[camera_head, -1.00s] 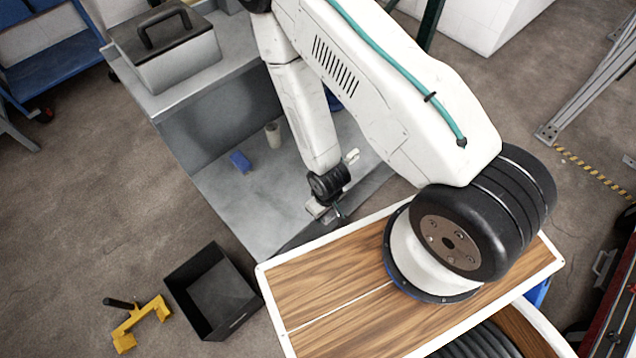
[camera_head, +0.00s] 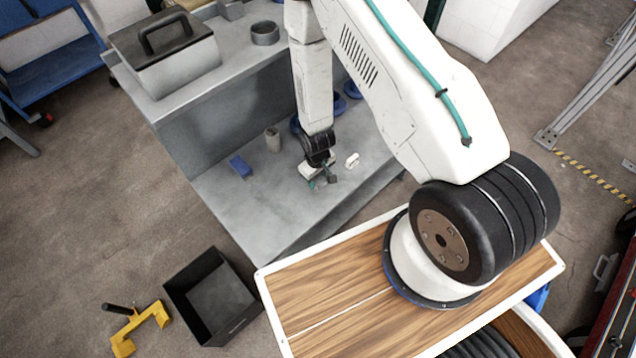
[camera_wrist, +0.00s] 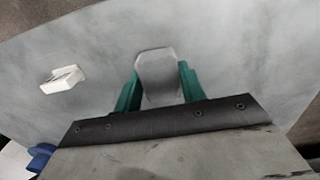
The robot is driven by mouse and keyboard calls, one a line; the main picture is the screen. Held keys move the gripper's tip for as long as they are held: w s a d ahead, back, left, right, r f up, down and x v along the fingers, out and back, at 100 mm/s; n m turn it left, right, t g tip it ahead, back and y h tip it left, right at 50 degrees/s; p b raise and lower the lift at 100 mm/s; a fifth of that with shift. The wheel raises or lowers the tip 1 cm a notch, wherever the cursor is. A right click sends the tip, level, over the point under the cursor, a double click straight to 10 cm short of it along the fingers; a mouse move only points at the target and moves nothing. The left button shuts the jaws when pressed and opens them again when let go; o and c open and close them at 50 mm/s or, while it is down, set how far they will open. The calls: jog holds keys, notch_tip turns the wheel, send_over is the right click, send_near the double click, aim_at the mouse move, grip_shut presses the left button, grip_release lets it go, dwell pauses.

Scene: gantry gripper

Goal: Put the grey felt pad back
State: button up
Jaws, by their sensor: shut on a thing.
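My gripper (camera_head: 322,182) is over the lower surface of the grey bench (camera_head: 270,215). In the wrist view its two green fingers (camera_wrist: 160,88) are shut on the grey felt pad (camera_wrist: 157,72), a small grey piece with a rounded, clipped end that sticks out beyond the fingertips. In the head view the pad is too small and too hidden by the gripper to make out. I cannot tell how far the pad is above the bench surface.
A white block (camera_head: 352,160) lies right of my gripper. A blue block (camera_head: 240,167) and a beige cup (camera_head: 272,138) stand to its left. Blue round parts (camera_head: 338,104) are behind. A toolbox (camera_head: 165,52) and grey ring (camera_head: 265,33) sit on the upper shelf.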

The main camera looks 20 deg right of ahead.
aim_at(317, 183)
notch_tip(317, 183, down, 4)
jog(key=shift+r, duration=0.25)
jog(key=o, duration=0.9)
jog(key=shift+o, duration=0.2)
jog(key=shift+r, duration=0.1)
